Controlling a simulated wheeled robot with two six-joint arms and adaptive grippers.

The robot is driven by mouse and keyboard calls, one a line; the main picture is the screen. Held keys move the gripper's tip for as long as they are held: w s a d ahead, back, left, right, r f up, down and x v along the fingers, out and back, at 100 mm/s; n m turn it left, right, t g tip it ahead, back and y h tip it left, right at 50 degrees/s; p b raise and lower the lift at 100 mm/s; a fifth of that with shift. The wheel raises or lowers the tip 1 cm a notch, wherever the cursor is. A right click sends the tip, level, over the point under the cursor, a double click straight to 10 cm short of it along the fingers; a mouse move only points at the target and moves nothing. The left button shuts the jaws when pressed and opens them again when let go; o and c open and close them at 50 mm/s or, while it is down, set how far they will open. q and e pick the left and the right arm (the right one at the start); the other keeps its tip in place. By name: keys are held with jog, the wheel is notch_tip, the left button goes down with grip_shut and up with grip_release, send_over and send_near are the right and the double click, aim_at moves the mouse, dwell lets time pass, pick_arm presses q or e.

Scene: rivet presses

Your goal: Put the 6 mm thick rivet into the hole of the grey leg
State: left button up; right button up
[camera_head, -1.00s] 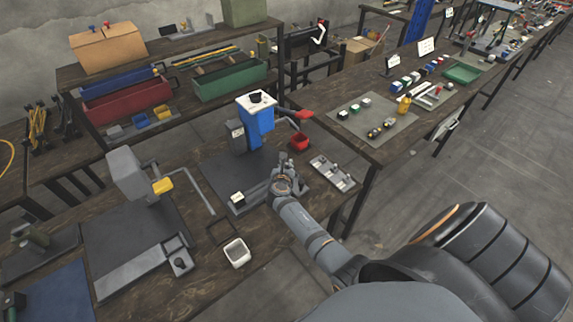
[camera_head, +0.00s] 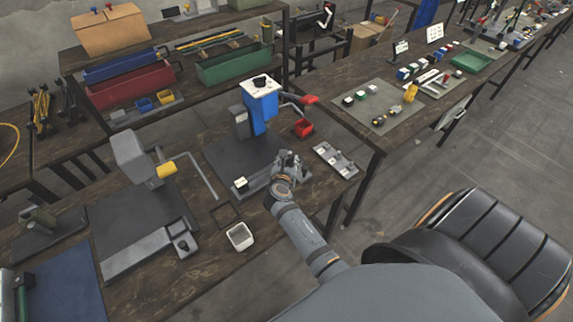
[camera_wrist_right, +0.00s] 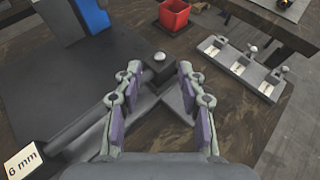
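My right gripper (camera_wrist_right: 160,70) is open, its two fingers apart with nothing gripped. In the head view it (camera_head: 288,158) hangs over the front right of the blue press's base. Between and just beyond the fingertips, a silver domed piece like a rivet head (camera_wrist_right: 160,56) sits on a dark grey block. A grey bar (camera_wrist_right: 82,130) runs from this block towards a white "6 mm" label (camera_wrist_right: 22,161). I cannot tell which part is the grey leg; no open hole is visible. A light grey holder (camera_wrist_right: 238,66) with several silver rivets stands at right. My left gripper is not in view.
The blue press (camera_head: 259,100) stands behind the gripper, with a red bin (camera_head: 304,129) beside it. A grey press (camera_head: 133,160) stands at left. A second table (camera_head: 375,150) lies right, beyond a gap.

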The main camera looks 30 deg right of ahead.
jog(key=v, duration=0.4)
dwell(0.6)
